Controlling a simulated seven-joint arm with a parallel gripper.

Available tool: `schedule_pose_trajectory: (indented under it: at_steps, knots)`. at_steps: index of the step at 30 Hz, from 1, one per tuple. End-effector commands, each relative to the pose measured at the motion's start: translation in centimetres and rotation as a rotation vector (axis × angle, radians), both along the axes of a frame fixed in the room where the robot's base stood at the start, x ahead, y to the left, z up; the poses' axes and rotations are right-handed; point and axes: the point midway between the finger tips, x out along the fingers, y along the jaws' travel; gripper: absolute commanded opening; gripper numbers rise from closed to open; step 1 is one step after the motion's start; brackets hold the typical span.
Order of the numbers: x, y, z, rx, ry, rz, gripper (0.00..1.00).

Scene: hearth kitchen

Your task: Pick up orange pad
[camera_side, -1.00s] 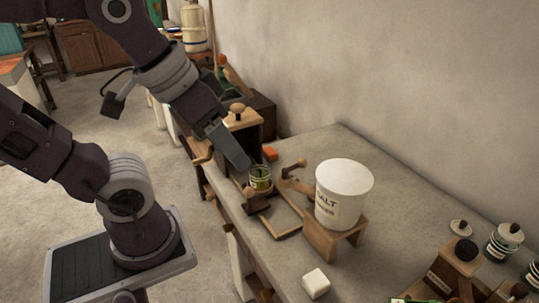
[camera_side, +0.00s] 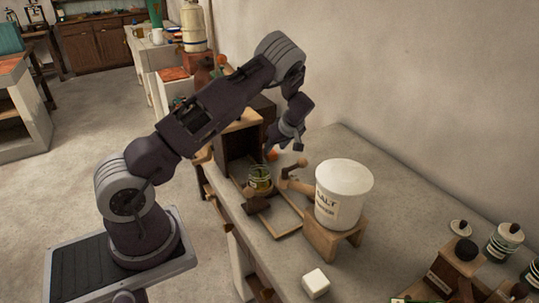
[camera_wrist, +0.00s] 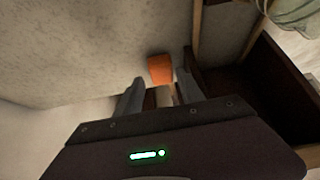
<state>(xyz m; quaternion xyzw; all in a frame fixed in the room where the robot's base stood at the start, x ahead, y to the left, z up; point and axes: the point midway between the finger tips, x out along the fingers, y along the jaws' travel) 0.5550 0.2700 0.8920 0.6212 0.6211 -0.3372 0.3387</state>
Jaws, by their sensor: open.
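The orange pad (camera_wrist: 161,68) lies on the grey counter in the wrist view, just beyond the fingertips of my gripper (camera_wrist: 160,84) and between their lines. My gripper is open and holds nothing. The fingers are apart from the pad in this view. In the side view my gripper (camera_side: 270,147) points down at the counter beside the wooden box, and a small bit of the orange pad (camera_side: 271,155) shows by the fingertips, mostly hidden. A pale shape lies between the fingers in the wrist view; I cannot tell what it is.
A dark open-fronted wooden box (camera_side: 236,148) stands close beside my gripper, with a glass jar (camera_side: 260,178) in front. A white salt bucket (camera_side: 343,190) sits on a wooden stand to the right. A white cube (camera_side: 315,283) lies nearer. The wall is behind.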

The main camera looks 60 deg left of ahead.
Motion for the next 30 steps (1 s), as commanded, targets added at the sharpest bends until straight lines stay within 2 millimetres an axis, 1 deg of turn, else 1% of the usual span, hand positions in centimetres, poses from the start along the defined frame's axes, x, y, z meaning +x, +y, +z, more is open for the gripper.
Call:
schedule_pose_trajectory:
  at_steps: [3, 6, 9, 14, 15, 17, 21, 22, 30]
  knots:
    - [-0.2, 1.4, -1.9, -0.002, 0.003, 0.002, 0.45]
    - [-0.2, 2.3, -3.3, -0.002, 0.003, 0.002, 0.45]
    - [-0.2, 2.6, -3.9, -0.003, 0.002, 0.001, 0.45]
    - [-0.2, 2.6, -3.9, -0.003, 0.001, 0.0, 0.45]
    - [-0.2, 2.6, -3.9, -0.003, 0.001, 0.0, 0.42]
    - [-0.2, 2.6, -3.9, -0.003, 0.001, 0.0, 0.3]
    - [-0.2, 2.6, -3.9, -0.003, 0.001, 0.0, 0.02]
    - [-0.2, 2.6, -3.9, -0.003, 0.001, 0.0, 0.0]
    - [-0.2, 2.6, -3.5, -0.003, 0.001, -0.001, 0.0]
